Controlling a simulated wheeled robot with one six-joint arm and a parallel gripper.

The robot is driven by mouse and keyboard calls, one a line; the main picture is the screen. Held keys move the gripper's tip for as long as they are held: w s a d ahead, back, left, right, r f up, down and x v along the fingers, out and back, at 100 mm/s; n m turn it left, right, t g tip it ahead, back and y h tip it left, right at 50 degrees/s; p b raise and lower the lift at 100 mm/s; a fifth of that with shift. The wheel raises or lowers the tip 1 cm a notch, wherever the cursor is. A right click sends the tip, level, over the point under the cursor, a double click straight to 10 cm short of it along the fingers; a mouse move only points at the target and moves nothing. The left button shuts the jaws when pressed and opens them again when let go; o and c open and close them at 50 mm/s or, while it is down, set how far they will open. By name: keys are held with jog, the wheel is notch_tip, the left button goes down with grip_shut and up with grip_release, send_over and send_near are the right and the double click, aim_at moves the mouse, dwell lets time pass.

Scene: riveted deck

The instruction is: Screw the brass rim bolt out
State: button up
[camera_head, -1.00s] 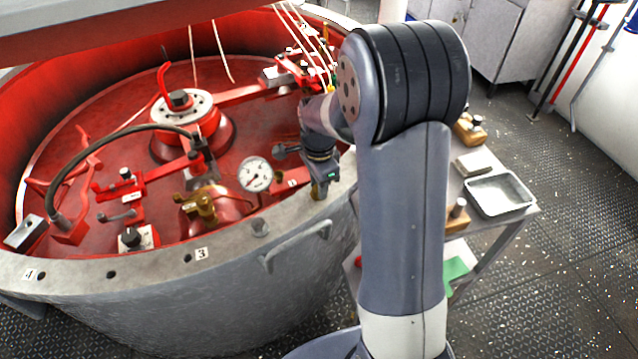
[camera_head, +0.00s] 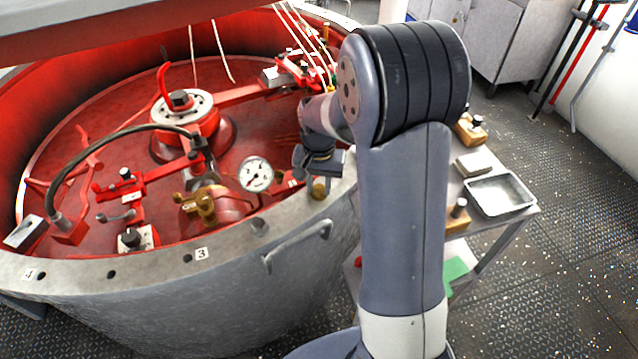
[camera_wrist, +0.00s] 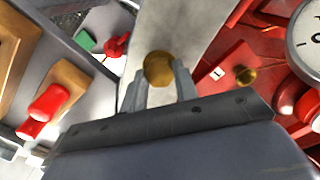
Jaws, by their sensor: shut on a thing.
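The brass rim bolt (camera_head: 319,189) stands upright at the pale rim (camera_head: 225,246) of the big round vessel, on its right side. My gripper (camera_head: 318,179) points down over the rim with its fingers around the bolt head. In the wrist view the round brass head (camera_wrist: 158,67) sits between the two grey fingertips of my gripper (camera_wrist: 158,78), and both are closed on its sides. The bolt's lower part and its hole are hidden, so I cannot tell how far out it stands.
A pressure gauge (camera_head: 256,174) and brass valve (camera_head: 203,207) stand inside the red vessel, left of my gripper. A grey handle (camera_head: 297,246) projects from the outer wall. A trolley right of the vessel carries a metal tray (camera_head: 501,195) and wooden blocks. A lid edge overhangs the top left.

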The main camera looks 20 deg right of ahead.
jog(key=n, duration=0.4)
jog(key=shift+s+f+n, duration=0.15)
jog(key=shift+f+n, duration=0.05)
jog(key=shift+n, duration=0.2)
jog(key=n, duration=0.9)
jog(key=shift+n, duration=0.4)
jog(key=n, duration=0.4)
jog(key=shift+n, duration=0.3)
jog(key=n, duration=0.4)
jog(key=shift+n, duration=0.3)
jog(key=n, duration=1.4)
jog(key=shift+n, duration=0.3)
